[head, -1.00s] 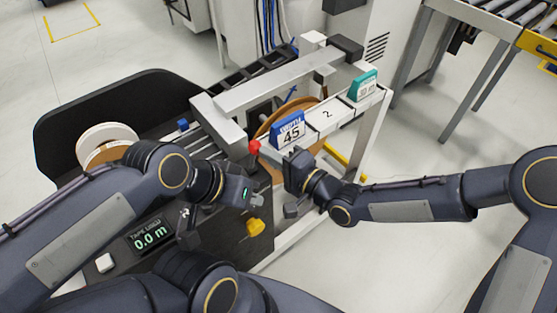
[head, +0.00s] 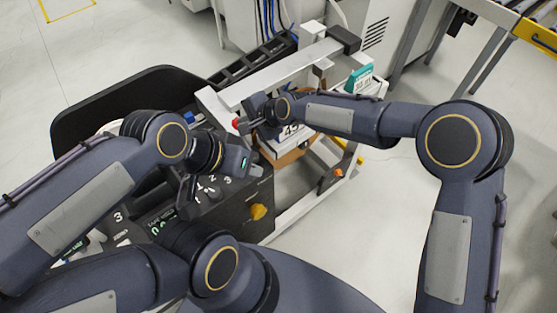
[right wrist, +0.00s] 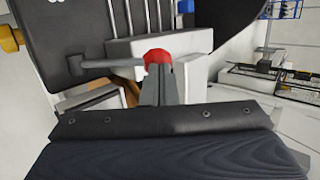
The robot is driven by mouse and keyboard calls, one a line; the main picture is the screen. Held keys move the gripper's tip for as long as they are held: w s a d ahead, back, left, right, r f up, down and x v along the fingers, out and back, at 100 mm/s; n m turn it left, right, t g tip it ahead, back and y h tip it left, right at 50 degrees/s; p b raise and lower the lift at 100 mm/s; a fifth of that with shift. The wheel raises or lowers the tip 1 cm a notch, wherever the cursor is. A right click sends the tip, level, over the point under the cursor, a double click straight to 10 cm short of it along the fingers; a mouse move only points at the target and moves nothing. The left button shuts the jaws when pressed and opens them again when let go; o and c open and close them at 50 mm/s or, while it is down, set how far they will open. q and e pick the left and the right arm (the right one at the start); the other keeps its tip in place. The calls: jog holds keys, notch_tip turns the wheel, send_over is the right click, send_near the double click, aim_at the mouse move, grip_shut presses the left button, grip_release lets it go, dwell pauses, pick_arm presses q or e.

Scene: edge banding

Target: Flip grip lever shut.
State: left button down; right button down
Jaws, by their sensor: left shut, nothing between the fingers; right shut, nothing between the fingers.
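The grip lever shows as a red ball knob (head: 236,122) at the near end of the pale machine arm. In the right wrist view the red knob (right wrist: 157,57) sits on a grey rod that runs to the left. My right gripper (head: 246,124) is shut and empty, right beside the knob. In the right wrist view its closed fingers (right wrist: 158,88) point at the knob and overlap its lower edge; I cannot tell whether they touch. My left gripper (head: 252,164) is shut and empty, lower down, over the front of the dark machine body.
A blue-topped card marked 45 (head: 291,130) is partly hidden behind my right arm. A teal card (head: 358,79) stands farther right. A yellow knob (head: 258,211) and a numbered dial (head: 212,192) are on the machine's front. Open floor (head: 385,195) lies to the right.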

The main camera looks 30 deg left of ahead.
jog(key=shift+a, duration=0.25)
dwell(0.4)
jog(key=shift+w, duration=0.1)
